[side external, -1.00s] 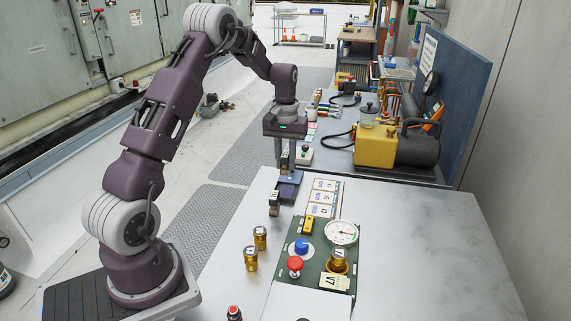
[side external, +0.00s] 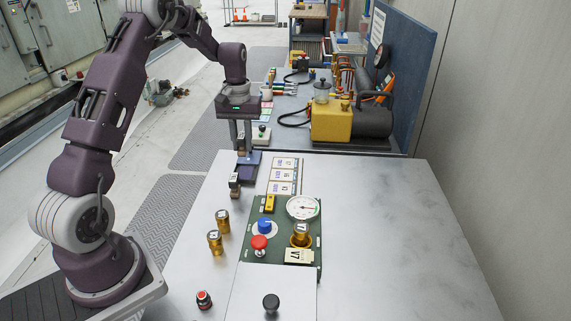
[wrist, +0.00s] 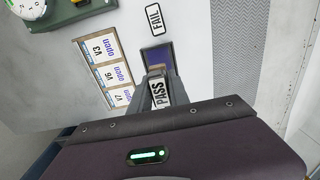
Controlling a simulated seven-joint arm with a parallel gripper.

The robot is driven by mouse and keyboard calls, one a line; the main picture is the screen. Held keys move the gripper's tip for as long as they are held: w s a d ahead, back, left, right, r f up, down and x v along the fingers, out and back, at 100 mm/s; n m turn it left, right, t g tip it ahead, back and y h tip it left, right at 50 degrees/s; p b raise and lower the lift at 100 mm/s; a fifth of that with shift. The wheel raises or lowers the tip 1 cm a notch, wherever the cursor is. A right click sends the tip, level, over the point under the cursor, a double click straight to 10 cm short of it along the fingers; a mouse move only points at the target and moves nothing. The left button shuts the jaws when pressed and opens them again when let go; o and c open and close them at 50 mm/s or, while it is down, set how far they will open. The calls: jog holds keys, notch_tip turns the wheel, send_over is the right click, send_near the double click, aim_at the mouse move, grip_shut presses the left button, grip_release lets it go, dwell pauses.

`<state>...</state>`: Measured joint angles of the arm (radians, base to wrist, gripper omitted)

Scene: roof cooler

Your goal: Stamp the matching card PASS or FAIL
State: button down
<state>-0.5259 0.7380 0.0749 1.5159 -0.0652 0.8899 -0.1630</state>
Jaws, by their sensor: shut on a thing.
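My gripper (side external: 242,147) is shut on the PASS stamp (wrist: 160,91), seen between its fingers in the wrist view. The stamp is upright at the far end of the dark blue ink pad (side external: 248,170); whether it touches the pad I cannot tell. The FAIL stamp (side external: 235,188) stands at the pad's near end; its label (wrist: 154,18) shows in the wrist view. Three cards (side external: 285,174) lie in a column beside the pad. In the wrist view, the cards (wrist: 103,72) read V3, V6 and V7, each with "open". A V7 tag (side external: 298,256) lies on the green test panel.
The green panel (side external: 272,244) carries a gauge (side external: 302,208), blue knob (side external: 264,227), red button (side external: 259,242) and a brass valve (side external: 300,236). Two brass valves (side external: 222,220) (side external: 215,241) stand left of it. The table's right side (side external: 390,230) is clear.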

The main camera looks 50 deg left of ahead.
jog(key=w, duration=0.5)
jog(key=shift+a+f, duration=0.25)
jog(key=shift+f, duration=0.15)
send_near(280, 163)
jog(key=shift+s+a+f, duration=0.1)
jog(key=shift+s+a, duration=0.1)
jog(key=shift+s, duration=0.05)
jog(key=shift+w+d+f, duration=0.15)
jog(key=shift+w+f, duration=0.05)
jog(key=shift+f, duration=2.35)
jog(key=shift+f, duration=0.45)
notch_tip(280, 163, up, 7)
